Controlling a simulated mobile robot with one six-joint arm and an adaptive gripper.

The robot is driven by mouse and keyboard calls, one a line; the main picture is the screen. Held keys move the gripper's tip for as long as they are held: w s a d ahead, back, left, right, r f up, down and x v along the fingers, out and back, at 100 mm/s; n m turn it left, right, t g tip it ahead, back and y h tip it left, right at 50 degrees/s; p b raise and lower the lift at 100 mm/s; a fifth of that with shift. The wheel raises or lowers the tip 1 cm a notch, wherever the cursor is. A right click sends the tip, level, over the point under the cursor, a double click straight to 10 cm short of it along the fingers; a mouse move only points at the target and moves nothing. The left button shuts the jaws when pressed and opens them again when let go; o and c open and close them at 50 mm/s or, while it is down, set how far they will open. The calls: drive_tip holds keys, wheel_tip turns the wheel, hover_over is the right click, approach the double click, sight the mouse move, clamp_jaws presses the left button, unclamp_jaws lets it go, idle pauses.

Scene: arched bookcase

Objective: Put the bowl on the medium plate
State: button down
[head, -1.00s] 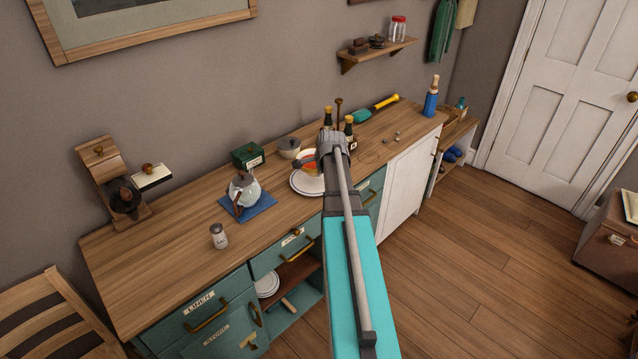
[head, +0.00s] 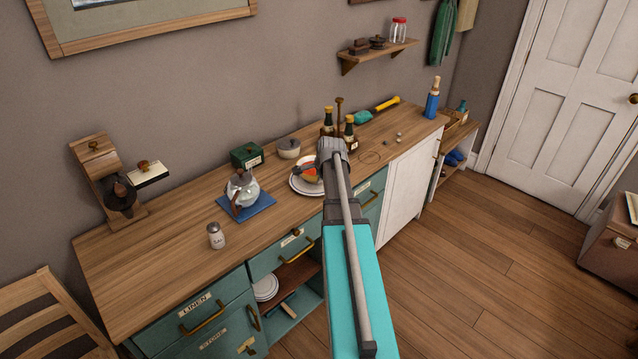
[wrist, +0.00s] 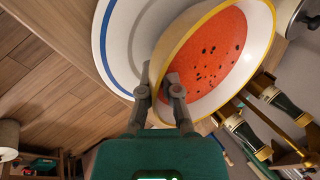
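The bowl (wrist: 222,58) has a yellow rim and a red, seed-dotted watermelon inside. It also shows in the head view (head: 311,171), partly hidden by my arm. A white plate with a blue ring (wrist: 118,48) lies on the wooden counter, and the bowl overlaps it in both views. The plate also shows in the head view (head: 298,187). I cannot tell whether the bowl touches it. My gripper (wrist: 158,88) straddles the bowl's near wall, one finger outside and one inside, and looks shut on it. In the head view my gripper (head: 306,168) is at the bowl.
Dark bottles (head: 349,133) stand close behind my gripper. A lidded grey pot (head: 288,149), a green box (head: 246,155) and a glass teapot on a blue mat (head: 262,205) are to the left. More plates (head: 265,288) sit in the open cabinet below.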

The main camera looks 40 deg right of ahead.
drive_tip(key=shift+f, duration=0.1)
idle(0.3)
drive_tip(key=shift+f, duration=0.15)
drive_tip(key=c, duration=0.8)
unclamp_jaws()
drive_tip(key=p+v, duration=0.2)
drive_tip(key=v, duration=0.1)
drive_tip(key=shift+w, duration=0.15)
drive_tip(key=p+v, duration=0.8)
drive_tip(key=v, duration=0.1)
drive_tip(key=shift+r+p, duration=0.2)
drive_tip(key=shift+p, duration=0.15)
